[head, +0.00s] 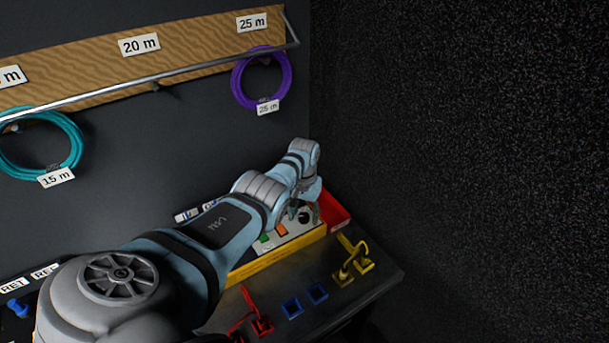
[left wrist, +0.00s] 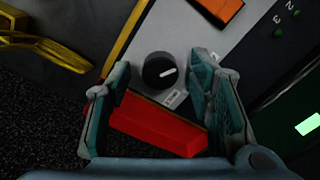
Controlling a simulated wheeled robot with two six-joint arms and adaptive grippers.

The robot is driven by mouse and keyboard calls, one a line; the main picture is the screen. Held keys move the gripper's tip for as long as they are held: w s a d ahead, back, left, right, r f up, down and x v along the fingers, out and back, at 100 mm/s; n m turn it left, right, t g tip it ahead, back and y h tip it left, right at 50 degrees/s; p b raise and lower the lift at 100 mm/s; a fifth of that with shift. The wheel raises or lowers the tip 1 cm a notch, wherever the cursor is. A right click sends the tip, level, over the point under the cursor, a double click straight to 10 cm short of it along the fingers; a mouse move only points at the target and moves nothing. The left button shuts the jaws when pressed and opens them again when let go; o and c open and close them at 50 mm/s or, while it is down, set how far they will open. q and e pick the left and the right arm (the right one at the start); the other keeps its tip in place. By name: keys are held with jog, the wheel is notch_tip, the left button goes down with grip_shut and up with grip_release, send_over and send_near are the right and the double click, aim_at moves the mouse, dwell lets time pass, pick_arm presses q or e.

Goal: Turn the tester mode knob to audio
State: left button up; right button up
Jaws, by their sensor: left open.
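The tester (head: 262,262) is a yellow-edged case with a pale panel on the bench; the panel fills much of the left wrist view (left wrist: 200,35). Its round black mode knob (left wrist: 160,70) has a white pointer mark aimed right and slightly up in that view. In the head view the knob (head: 305,214) shows small beside the gripper. A small white label (left wrist: 174,98) is close to the knob; its text is unreadable. My left gripper (left wrist: 161,72) is open, one finger on each side of the knob; contact is not visible. It also shows in the head view (head: 307,203). My right gripper is out of view.
A red block-like part (left wrist: 158,130) lies at the tester's end, between my fingers in the wrist view. Yellow (head: 354,262), blue (head: 305,300) and red (head: 262,324) connector pieces are on the bench front. Purple (head: 236,78) and teal (head: 77,145) cable coils hang behind.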

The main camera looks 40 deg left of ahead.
aim_at(304, 215)
pick_arm(q)
notch_tip(304, 215, up, 12)
dwell(0.3)
dwell(0.4)
